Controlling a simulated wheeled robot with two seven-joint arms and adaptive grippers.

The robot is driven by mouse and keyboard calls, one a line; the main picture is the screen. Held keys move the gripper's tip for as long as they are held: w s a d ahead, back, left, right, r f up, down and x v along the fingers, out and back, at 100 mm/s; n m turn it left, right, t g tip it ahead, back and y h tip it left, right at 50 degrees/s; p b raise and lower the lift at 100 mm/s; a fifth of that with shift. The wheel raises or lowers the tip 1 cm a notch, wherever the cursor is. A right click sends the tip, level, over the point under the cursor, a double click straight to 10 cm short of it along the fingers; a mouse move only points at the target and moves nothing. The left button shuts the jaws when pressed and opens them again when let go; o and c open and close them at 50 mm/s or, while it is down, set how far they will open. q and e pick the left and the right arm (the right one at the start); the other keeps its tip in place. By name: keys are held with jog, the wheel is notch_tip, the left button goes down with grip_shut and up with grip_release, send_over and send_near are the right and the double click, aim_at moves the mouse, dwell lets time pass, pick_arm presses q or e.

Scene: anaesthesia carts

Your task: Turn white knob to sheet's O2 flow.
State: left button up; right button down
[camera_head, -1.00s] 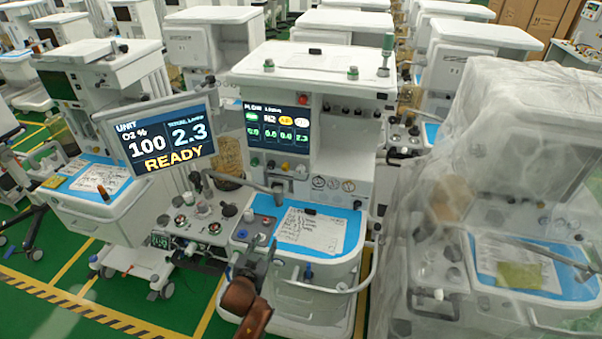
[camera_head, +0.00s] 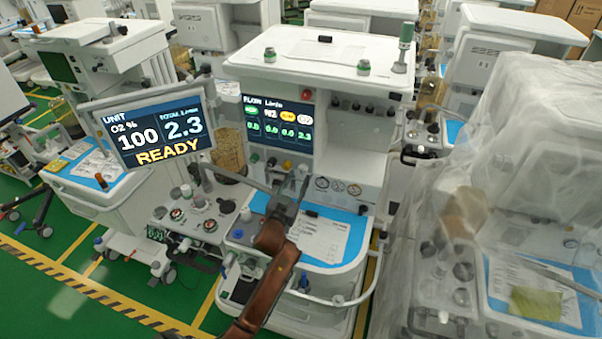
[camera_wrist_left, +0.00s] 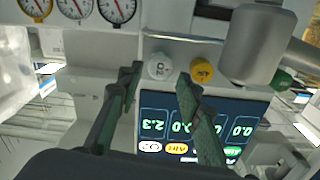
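The white knob (camera_wrist_left: 158,66) is the rightmost of a row below the flow screen (camera_head: 278,123); it also shows small in the head view (camera_head: 303,170). The screen's last figure reads 2.3, the others 0.0. The sheet (camera_head: 322,240) is a white page on the blue worktop, its writing too small to read. My left gripper (camera_wrist_left: 158,77) is open, its two dark fingers pointing at the panel with the white knob between and just beyond the tips. Contact cannot be told. In the head view my left gripper (camera_head: 291,188) is in front of the knobs. My right gripper is out of view.
The yellow knob (camera_wrist_left: 202,70) is close beside the white one. A grey cylinder (camera_wrist_left: 250,45) on an arm and a green knob (camera_wrist_left: 282,80) are farther along. Gauges (camera_wrist_left: 76,5) sit beside the row. A monitor (camera_head: 155,127) reads 100 and 2.3. A plastic-covered cart (camera_head: 520,130) stands right.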

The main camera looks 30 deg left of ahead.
aim_at(302, 171)
pick_arm(q)
jog(key=x, duration=0.2)
jog(key=shift+w+f, duration=0.1)
jog(key=shift+w, duration=0.25)
jog(key=shift+w+a, duration=0.15)
jog(key=shift+w, duration=0.3)
jog(key=c, duration=0.9)
jog(key=shift+m+p, duration=0.8)
jog(key=shift+m, duration=0.4)
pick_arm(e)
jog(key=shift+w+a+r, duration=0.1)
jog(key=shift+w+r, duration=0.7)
